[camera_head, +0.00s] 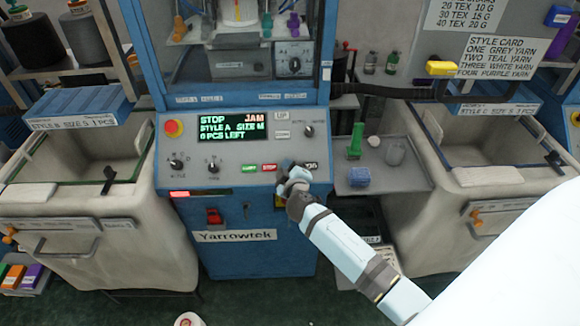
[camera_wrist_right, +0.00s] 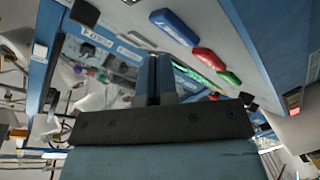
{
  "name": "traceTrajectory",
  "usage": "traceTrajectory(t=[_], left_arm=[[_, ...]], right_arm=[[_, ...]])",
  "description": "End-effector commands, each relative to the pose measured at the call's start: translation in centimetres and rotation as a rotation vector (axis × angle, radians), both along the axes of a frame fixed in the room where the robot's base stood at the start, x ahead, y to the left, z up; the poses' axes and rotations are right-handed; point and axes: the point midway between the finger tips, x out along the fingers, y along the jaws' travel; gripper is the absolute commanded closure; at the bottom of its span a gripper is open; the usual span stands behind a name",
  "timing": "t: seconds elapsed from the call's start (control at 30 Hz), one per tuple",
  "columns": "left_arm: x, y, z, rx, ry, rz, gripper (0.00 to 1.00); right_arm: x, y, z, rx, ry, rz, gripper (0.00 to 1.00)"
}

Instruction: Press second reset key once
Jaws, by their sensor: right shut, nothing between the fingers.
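A row of keys lies on the sloped panel (camera_head: 222,182) of the blue Yarrowtek machine. A green key (camera_head: 249,168), a red key (camera_head: 269,168) and a dark key (camera_head: 311,166) show; their small labels are hard to read. My right gripper (camera_head: 288,172) is at the row, between the red and dark keys, and covers that part. In the right wrist view a blue key (camera_wrist_right: 175,25) shows beside the red and green keys; I cannot read which is reset. The shut, empty fingers (camera_wrist_right: 156,58) appear apart from the blue key. Contact is unclear. My left gripper is out of view.
The display (camera_head: 231,129) reads STOP, JAM and 0 PCS LEFT. A red emergency button (camera_head: 173,128) and knobs (camera_head: 177,166) share the panel. Bins flank the machine.

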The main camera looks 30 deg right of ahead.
Motion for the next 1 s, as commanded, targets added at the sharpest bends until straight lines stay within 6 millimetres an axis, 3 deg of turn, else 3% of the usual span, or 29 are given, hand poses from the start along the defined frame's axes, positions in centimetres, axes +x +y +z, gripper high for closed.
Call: traceTrajectory(t=[0.73, 1.0], left_arm=[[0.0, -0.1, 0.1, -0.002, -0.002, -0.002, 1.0], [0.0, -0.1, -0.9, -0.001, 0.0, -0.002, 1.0]], right_arm=[[0.0, 0.0, 0.0, 0.0, 0.0, 0.0, 1.0], [0.3, -0.2, -0.7, 0.001, -0.001, 0.001, 1.0]])
